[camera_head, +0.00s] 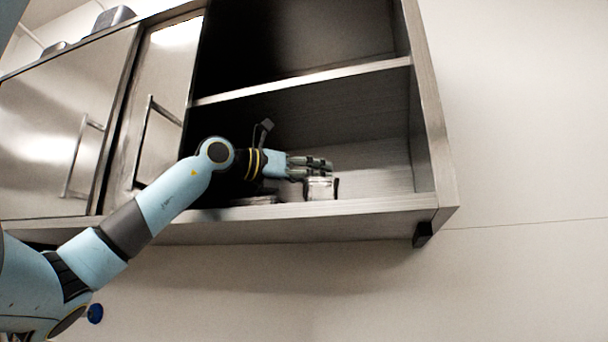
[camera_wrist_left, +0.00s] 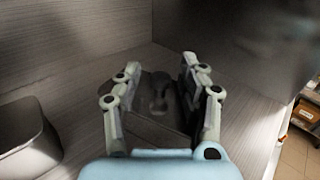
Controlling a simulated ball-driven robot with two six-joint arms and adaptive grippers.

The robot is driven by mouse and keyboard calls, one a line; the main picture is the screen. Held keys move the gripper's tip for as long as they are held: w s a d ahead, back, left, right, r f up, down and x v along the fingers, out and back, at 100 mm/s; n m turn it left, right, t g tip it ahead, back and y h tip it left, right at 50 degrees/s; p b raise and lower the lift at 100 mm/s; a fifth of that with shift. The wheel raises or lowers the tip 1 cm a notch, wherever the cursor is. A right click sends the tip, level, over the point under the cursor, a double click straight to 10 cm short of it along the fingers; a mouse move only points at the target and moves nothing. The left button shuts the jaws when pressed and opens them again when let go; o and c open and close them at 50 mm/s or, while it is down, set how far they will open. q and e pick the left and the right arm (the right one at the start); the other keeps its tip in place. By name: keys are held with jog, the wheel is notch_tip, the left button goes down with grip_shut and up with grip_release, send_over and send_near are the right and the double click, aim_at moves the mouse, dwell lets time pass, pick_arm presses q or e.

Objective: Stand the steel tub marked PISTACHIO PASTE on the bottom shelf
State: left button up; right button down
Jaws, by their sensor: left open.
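A small steel tub (camera_head: 321,188) with dark ends stands on the bottom shelf (camera_head: 375,206) of the open cabinet, near its front edge. No marking can be read on it. My left gripper (camera_head: 312,166) reaches in from the left, just above and beside the tub in the head view. In the left wrist view my left gripper (camera_wrist_left: 157,82) is open, and a dark grey shape (camera_wrist_left: 155,118) shows between its fingers. I cannot tell whether the fingers touch it. My right gripper is not in view.
A middle shelf (camera_head: 300,82) lies above my forearm, and the cabinet's right wall (camera_head: 425,110) bounds the space. A dark low object (camera_head: 255,199) lies left on the bottom shelf. A rounded grey object (camera_wrist_left: 25,140) shows in the left wrist view. Closed doors (camera_head: 60,120) are at left.

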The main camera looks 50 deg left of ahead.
pick_arm(q)
jog(key=b+v, duration=1)
jog(key=v, duration=0.1)
jog(key=shift+s+a+f+b, duration=0.1)
jog(key=shift+b, duration=0.25)
jog(key=shift+s+a, duration=0.1)
jog(key=shift+s, duration=0.35)
jog(key=shift+w, duration=0.1)
